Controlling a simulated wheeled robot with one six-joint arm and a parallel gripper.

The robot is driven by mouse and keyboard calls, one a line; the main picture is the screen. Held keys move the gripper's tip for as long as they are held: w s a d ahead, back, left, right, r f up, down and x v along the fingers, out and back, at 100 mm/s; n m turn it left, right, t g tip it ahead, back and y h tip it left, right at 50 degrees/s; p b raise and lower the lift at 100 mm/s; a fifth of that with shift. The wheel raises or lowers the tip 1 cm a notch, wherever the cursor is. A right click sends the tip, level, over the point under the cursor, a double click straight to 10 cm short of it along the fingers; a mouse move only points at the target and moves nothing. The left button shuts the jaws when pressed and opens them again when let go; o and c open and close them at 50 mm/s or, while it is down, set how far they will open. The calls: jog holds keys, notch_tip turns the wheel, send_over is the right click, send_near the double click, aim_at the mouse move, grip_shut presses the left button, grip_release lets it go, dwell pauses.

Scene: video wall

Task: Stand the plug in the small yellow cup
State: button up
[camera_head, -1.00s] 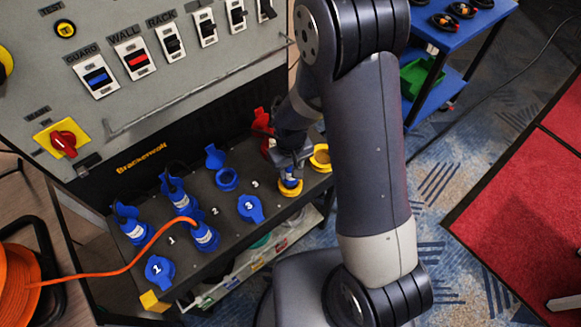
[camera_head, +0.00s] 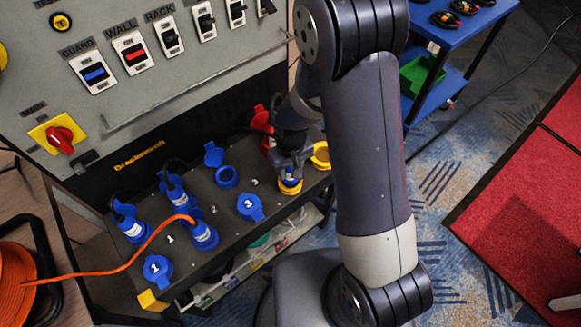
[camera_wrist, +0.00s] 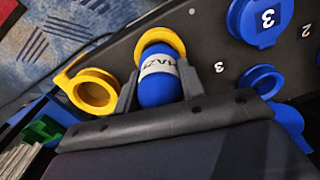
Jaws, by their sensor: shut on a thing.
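The plug (camera_wrist: 158,82) is blue with a white lettered band. My gripper (camera_wrist: 158,95) is shut on it, one finger on each side, and it also shows in the head view (camera_head: 290,170). The small yellow cup (camera_wrist: 163,36) is a ring on the dark shelf, and it shows below my gripper in the head view (camera_head: 290,189). The plug's far end is at the cup, with the yellow rim curving around it. The fingers and the plug's body hide how deep it sits. It looks roughly upright.
A round yellow cap (camera_wrist: 95,92) lies beside the cup. A blue open socket (camera_head: 227,177) and a closed blue lid marked 3 (camera_head: 250,207) are nearby. Blue plugs (camera_head: 203,235) and an orange cable (camera_head: 130,262) occupy the shelf's left part. A red connector (camera_head: 262,120) stands behind my gripper.

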jog(key=shift+f+b, duration=0.65)
jog(key=shift+f, duration=0.15)
jog(key=o, duration=1.6)
jog(key=shift+c, duration=0.2)
jog(key=shift+r, duration=0.1)
jog(key=shift+r+p, duration=2.1)
jog(key=shift+r, duration=0.85)
jog(key=shift+f, duration=0.1)
